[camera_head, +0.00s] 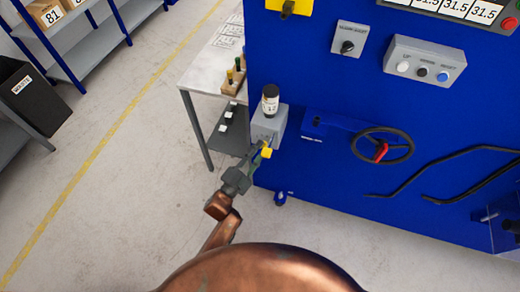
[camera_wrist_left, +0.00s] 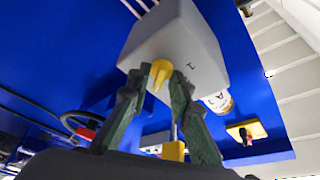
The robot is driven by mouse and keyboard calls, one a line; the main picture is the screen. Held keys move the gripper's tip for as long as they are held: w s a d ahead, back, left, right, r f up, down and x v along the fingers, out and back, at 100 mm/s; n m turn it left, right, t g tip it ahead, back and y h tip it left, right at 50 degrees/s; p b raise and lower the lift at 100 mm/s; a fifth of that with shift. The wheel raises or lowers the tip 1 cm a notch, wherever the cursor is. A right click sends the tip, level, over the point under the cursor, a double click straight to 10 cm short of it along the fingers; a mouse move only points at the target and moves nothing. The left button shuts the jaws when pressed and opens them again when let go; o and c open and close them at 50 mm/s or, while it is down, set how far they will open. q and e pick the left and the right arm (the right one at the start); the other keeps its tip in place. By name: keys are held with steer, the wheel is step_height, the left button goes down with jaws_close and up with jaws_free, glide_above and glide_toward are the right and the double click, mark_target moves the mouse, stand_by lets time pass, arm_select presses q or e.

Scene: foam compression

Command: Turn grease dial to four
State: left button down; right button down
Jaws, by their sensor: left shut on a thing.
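The grease unit is a grey box (camera_head: 268,125) on the left edge of the blue machine, with a dark-capped, labelled bottle (camera_head: 270,100) on top. In the left wrist view, the yellow grease dial (camera_wrist_left: 159,73) sits on the box face, with a dark mark like a 1 (camera_wrist_left: 192,66) beside it. My left gripper (camera_head: 259,149) is at the front of the box. Its greenish fingers (camera_wrist_left: 158,88) are shut on the dial from both sides. The dial's setting cannot be read. A yellow block (camera_head: 266,152) on a rod also shows near the fingers (camera_wrist_left: 173,151). My right gripper is out of view.
A handwheel (camera_head: 382,146) with a red grip is to the right, below a button box (camera_head: 425,66) and a selector switch (camera_head: 348,46). A metal table (camera_head: 205,75) stands left of the machine.

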arm_select(q)
steer(key=shift+r+m+p, duration=0.1)
steer(key=shift+m+p, duration=0.25)
steer(key=shift+m, duration=0.25)
steer(key=c, duration=2.1)
jaws_free()
steer(key=v, duration=1.2)
steer(key=shift+r, duration=0.15)
